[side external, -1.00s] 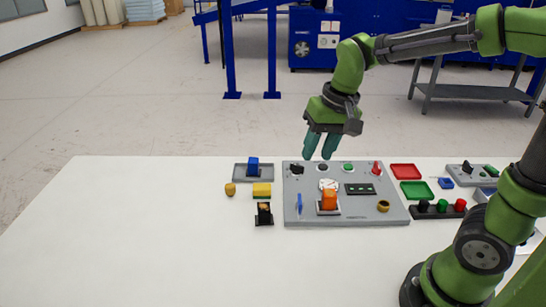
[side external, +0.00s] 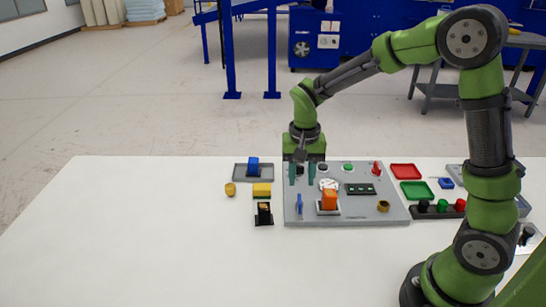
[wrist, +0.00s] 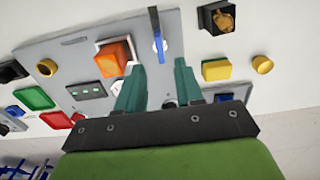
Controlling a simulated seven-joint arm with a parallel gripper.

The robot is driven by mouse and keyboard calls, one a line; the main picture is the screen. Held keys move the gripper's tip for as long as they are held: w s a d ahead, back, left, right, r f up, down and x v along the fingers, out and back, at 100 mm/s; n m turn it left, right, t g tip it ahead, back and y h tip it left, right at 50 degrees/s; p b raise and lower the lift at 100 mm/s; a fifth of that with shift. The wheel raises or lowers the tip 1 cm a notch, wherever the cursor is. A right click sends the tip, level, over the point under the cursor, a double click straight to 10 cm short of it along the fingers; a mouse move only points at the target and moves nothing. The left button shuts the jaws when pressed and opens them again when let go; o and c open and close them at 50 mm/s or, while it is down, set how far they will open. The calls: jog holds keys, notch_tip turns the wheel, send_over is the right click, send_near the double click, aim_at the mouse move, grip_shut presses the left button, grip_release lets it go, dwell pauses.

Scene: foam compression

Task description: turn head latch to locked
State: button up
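The grey panel (side external: 345,215) lies flat on the white table and carries several controls. None is clearly marked as the head latch. A blue upright lever (side external: 299,204) stands at its front left, and shows in the wrist view (wrist: 158,42) just beyond my fingertips. A black knob at the panel's back left corner is now mostly hidden by my gripper. A red lever (side external: 376,168) stands at the back right. My gripper (side external: 302,182) points down over the back left of the panel, its two teal fingers apart. In the wrist view (wrist: 160,75) I see nothing held between them.
An orange block (side external: 329,200), a round white dial (side external: 328,185) and a gold ring (side external: 383,206) are on the panel. A blue block (side external: 253,164), a yellow block (side external: 262,190) and a black holder (side external: 264,213) stand left. Red (side external: 405,171) and green trays (side external: 416,190) lie right. The front table is clear.

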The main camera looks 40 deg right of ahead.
aim_at(300, 199)
notch_tip(300, 199, down, 6)
jog(key=shift+f, duration=0.15)
dwell(0.3)
grip_shut()
